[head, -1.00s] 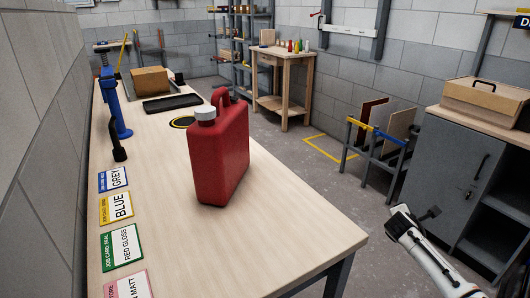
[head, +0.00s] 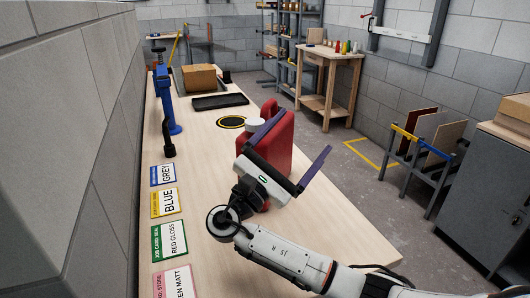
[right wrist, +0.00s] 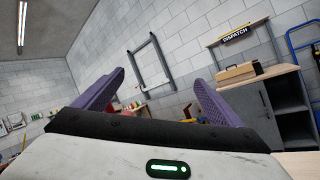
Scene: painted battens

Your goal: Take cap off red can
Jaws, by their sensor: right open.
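The red can (head: 280,143) stands upright on the workbench in the head view, partly hidden behind my right gripper. Its white cap (head: 253,124) is on it at the left of the top, partly covered by one purple finger. My right gripper (head: 306,131) is open, its two purple fingers spread, and it overlaps the can's front in the picture. I cannot tell whether it touches the can. In the right wrist view the open fingers (right wrist: 158,77) have no cap between them. My left gripper is not in view.
The workbench (head: 215,205) carries coloured job cards (head: 168,203) along its left edge, a blue stand (head: 165,100), a black tray (head: 219,102), a black-and-yellow disc (head: 231,122) and a cardboard box (head: 199,77). A wall runs along the left. A rack of panels (head: 425,150) stands on the floor at right.

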